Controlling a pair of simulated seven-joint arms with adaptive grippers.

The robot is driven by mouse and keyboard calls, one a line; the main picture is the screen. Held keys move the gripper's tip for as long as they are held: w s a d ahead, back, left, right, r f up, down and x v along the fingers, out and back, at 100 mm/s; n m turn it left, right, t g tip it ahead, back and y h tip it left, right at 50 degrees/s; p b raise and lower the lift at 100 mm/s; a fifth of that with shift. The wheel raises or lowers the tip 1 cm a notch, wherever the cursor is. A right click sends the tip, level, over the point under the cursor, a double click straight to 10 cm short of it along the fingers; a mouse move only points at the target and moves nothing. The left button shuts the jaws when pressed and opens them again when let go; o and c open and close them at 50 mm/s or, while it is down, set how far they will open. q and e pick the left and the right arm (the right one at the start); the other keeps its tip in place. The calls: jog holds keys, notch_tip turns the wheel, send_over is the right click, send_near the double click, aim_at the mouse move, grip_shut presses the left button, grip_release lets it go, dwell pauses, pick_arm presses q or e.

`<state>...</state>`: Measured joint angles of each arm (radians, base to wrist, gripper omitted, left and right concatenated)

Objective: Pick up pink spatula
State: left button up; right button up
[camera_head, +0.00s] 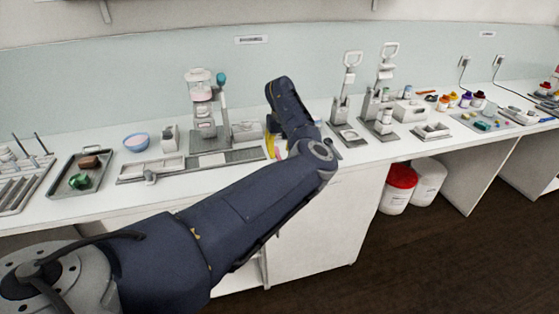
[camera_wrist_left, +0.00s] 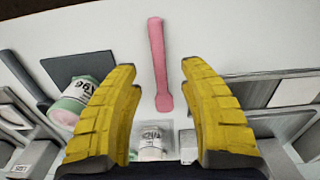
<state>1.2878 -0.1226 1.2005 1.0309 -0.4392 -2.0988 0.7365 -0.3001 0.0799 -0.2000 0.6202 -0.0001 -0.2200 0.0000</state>
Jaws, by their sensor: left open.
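The pink spatula (camera_wrist_left: 157,55) lies on the white counter in the left wrist view, its long axis running up and down the picture. Its wider end is toward the bottom, between the fingers. My left gripper (camera_wrist_left: 159,72) is open, with one yellow finger on each side of the spatula and a gap to both. The fingers do not appear to touch it. In the head view the left gripper (camera_head: 271,142) points down at the counter, mostly hidden behind my arm. My right gripper is in neither view.
A green-and-white labelled jar (camera_wrist_left: 75,101) lies left of the fingers, and a small white labelled jar (camera_wrist_left: 152,144) is below the spatula. In the head view a metal tray (camera_head: 80,176) and a blue bowl (camera_head: 136,142) stand left; lever presses (camera_head: 347,88) stand right.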

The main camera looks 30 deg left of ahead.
pick_arm(q)
jog(key=shift+w+f, duration=0.1)
jog(key=shift+f, duration=2.2)
grip_shut()
